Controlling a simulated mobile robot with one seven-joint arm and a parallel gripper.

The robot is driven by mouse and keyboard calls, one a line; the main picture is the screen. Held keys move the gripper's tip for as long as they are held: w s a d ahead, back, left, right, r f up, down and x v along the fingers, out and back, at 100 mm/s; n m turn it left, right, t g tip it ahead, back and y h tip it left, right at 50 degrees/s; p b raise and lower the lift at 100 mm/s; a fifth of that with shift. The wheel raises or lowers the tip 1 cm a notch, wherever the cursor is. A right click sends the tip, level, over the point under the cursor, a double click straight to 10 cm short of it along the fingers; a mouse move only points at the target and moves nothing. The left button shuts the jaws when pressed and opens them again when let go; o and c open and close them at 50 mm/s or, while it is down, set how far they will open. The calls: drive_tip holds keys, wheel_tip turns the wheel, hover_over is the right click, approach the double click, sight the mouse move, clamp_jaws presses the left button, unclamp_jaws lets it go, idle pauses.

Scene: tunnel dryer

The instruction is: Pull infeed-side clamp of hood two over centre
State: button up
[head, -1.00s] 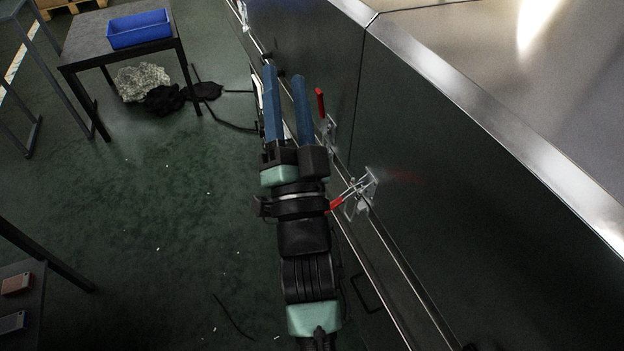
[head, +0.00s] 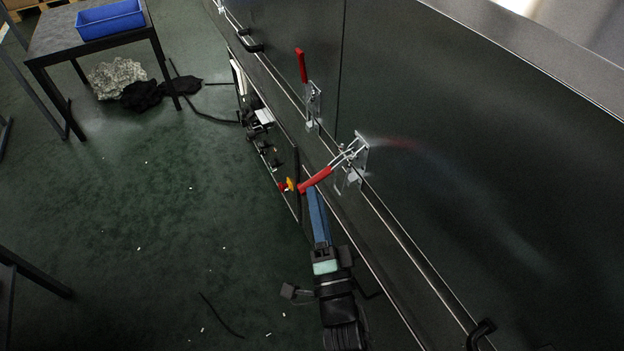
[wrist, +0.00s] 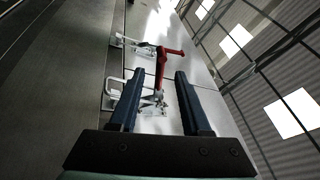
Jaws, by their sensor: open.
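Two toggle clamps sit on the dark hood wall. The nearer clamp (head: 355,156) has its red handle (head: 316,181) swung outward, slanting down-left. The farther clamp (head: 313,104), beyond the panel seam, has its red handle (head: 301,66) standing up. The frames do not show which one is named infeed-side. My gripper (head: 315,194) is open, with blue fingers pointing up at the nearer clamp's handle end. In the wrist view, a red handle (wrist: 161,68) shows between the spread fingers of my gripper (wrist: 157,73), with gaps both sides. Contact cannot be told.
The hood wall (head: 440,180) and its lower rail run close along my gripper's right. A black pull handle (head: 480,333) juts out at lower right. A table with a blue bin (head: 110,19) stands at far left. The green floor (head: 150,220) at left is mostly open.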

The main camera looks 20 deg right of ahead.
sight(312, 179)
drive_tip(key=x, duration=0.5)
clamp_jaws()
idle(1.4)
